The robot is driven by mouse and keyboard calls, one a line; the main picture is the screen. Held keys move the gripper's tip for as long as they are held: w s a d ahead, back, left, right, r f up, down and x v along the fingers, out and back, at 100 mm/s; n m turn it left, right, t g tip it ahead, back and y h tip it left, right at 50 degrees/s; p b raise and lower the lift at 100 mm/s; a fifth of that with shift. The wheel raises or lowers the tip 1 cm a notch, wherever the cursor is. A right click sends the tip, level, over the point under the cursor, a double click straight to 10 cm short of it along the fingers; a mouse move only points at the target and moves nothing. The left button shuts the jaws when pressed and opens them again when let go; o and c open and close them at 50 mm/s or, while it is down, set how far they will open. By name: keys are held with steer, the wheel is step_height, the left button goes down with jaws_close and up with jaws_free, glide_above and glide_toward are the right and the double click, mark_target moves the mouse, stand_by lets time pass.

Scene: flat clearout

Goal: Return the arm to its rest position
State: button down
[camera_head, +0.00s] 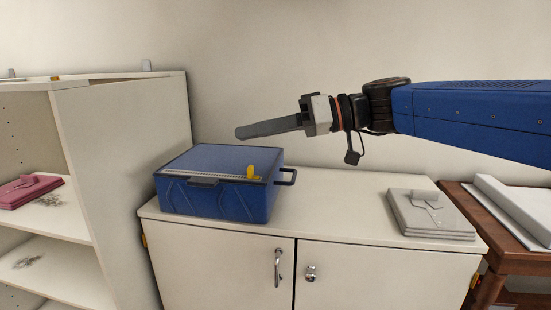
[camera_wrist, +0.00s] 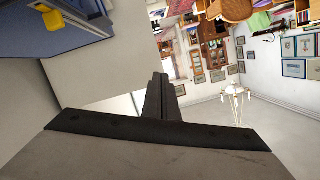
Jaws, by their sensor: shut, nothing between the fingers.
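My gripper (camera_head: 240,133) is at the end of my blue arm, which reaches in from the right in the head view. It points left, in the air above a blue box, with its fingers together and nothing between them. In the wrist view the shut dark fingers (camera_wrist: 160,90) show near the middle. The blue box (camera_head: 215,205) stands on the white cabinet (camera_head: 350,225), with its lid closed. A small yellow thing (camera_head: 252,173) is on top of the box; a yellow piece (camera_wrist: 53,20) also shows in the wrist view.
A grey folded stack (camera_head: 430,215) lies on the cabinet's right end. A white shelf unit (camera_head: 130,130) with a pink folded item (camera_head: 28,190) stands at left. A brown wooden table (camera_head: 490,225) stands at right. The cabinet top between box and stack is clear.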

steer(key=s+d+f+m+t+h, duration=0.1)
steer(key=s+d+f+m+h, duration=0.3)
steer(key=d+f, duration=0.7)
steer(key=s+d+f+m+t+h, duration=0.1)
steer(key=s+d+f+m+h, duration=0.3)
steer(key=d+f, duration=0.7)
steer(key=s+d+f+m+t+h, duration=0.1)
steer(key=s+d+f+m+h, duration=0.3)
steer(key=d+f, duration=0.7)
steer(key=s+f+h, duration=0.1)
steer(key=s+h, duration=0.1)
steer(key=h, duration=0.1)
steer(key=shift+s, duration=0.4)
